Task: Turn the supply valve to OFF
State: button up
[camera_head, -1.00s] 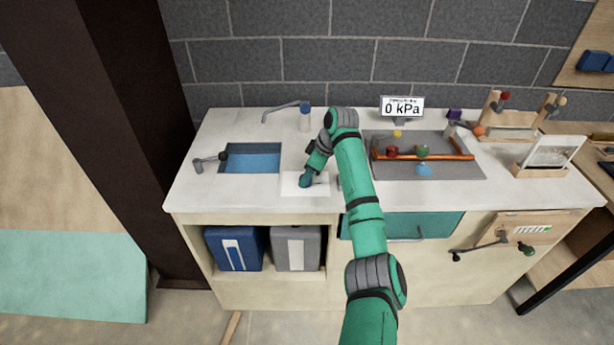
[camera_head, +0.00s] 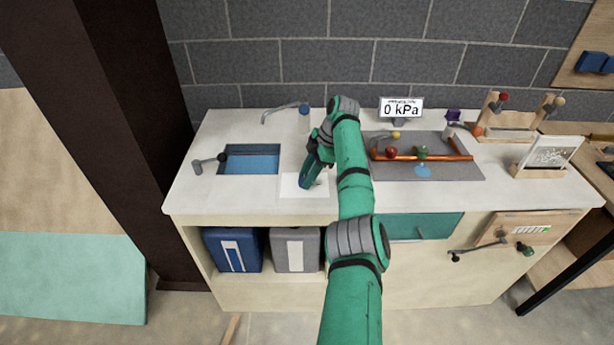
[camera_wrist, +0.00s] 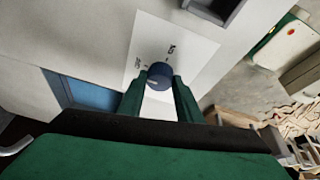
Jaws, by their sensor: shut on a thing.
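The supply valve appears as a dark blue round knob (camera_wrist: 160,75) on a white plate (camera_wrist: 195,48) in the wrist view. Two short dark labels are printed beside the knob, too small to read surely. A small pale mark shows on the knob, near its lower left. My gripper (camera_wrist: 159,88) has one green finger on each side of the knob and is shut on it. In the head view my gripper (camera_head: 305,183) points down over the white plate (camera_head: 290,190) on the counter, and the knob is hidden there.
A sink (camera_head: 252,160) with a tap lies left of the plate. A display reading 0 kPa (camera_head: 401,108) stands at the back. Right of my arm is a grey mat (camera_head: 455,173) with copper pipe and coloured knobs. Bare counter (camera_head: 225,198) shows in front of the sink.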

dwell(0.4)
jog(key=o, duration=1)
jog(key=shift+o, duration=0.2)
jog(key=shift+d+r, duration=0.1)
jog(key=v, duration=1)
jog(key=shift+r, duration=0.3)
jog(key=shift+w+f, duration=0.1)
